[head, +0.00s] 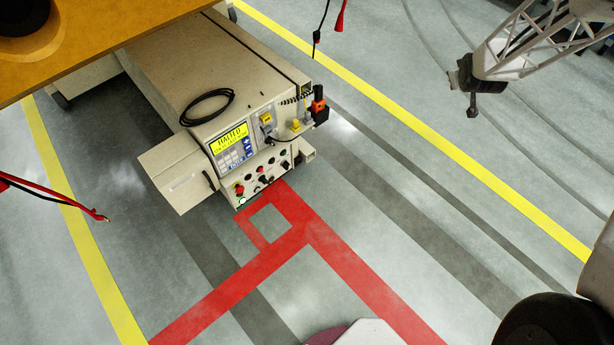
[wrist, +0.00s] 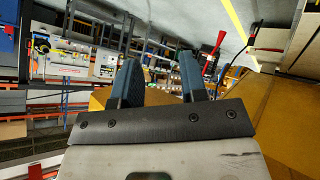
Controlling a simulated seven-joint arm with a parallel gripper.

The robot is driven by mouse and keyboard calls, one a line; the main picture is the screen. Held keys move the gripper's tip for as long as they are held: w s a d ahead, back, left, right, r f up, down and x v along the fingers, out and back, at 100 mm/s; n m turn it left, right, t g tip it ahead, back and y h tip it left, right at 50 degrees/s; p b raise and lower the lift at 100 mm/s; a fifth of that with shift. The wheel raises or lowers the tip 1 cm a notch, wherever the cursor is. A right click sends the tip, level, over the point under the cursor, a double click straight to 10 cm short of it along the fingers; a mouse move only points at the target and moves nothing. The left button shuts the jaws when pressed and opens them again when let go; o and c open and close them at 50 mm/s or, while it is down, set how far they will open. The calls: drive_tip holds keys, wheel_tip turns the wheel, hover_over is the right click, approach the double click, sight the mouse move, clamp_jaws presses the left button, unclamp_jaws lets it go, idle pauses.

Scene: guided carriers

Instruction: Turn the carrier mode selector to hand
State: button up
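The carrier (head: 215,70) is a low beige cabinet on wheels, standing left of centre in the head view. Its front end has a yellow lit display (head: 230,139) with a blue keypad (head: 235,157) below it. Under these is a lower panel (head: 262,177) with a red button (head: 239,190) and several small dark knobs or buttons. I cannot tell which of them is the mode selector, nor its setting. My gripper (wrist: 158,78) shows in the wrist view with two blue fingers apart and nothing between them. I cannot make out the gripper in the head view, and the wrist view shows no carrier panel.
An open beige flap (head: 180,173) sticks out left of the panel. A black cable coil (head: 207,106) lies on the carrier's top. An orange-and-black part (head: 319,105) stands at its right corner. A white lattice structure (head: 540,40) hangs at upper right. The red-marked floor before the carrier is clear.

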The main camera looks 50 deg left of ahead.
drive_tip(key=s+a+f+n+g+y, duration=0.1)
drive_tip(key=s+a+f+n+y, duration=0.2)
drive_tip(key=a+f, duration=0.95)
drive_tip(key=s+a+f+n+y, duration=0.2)
drive_tip(key=a+f+n, duration=0.1)
drive_tip(key=a+f, duration=0.95)
drive_tip(key=s+a+f+n+g+y, duration=0.1)
drive_tip(key=s+a+f+n+y, duration=0.1)
drive_tip(key=s+a+f, duration=0.5)
drive_tip(key=s+a+f+n+g+y, duration=0.1)
drive_tip(key=s+a+f, duration=0.4)
drive_tip(key=f, duration=0.5)
drive_tip(key=n+g+y, duration=0.5)
approach(267, 184)
drive_tip(key=a, duration=0.3)
drive_tip(key=shift+a+r, duration=0.1)
drive_tip(key=shift+a, duration=0.1)
drive_tip(key=shift+a, duration=0.15)
drive_tip(key=shift+a, duration=3.75)
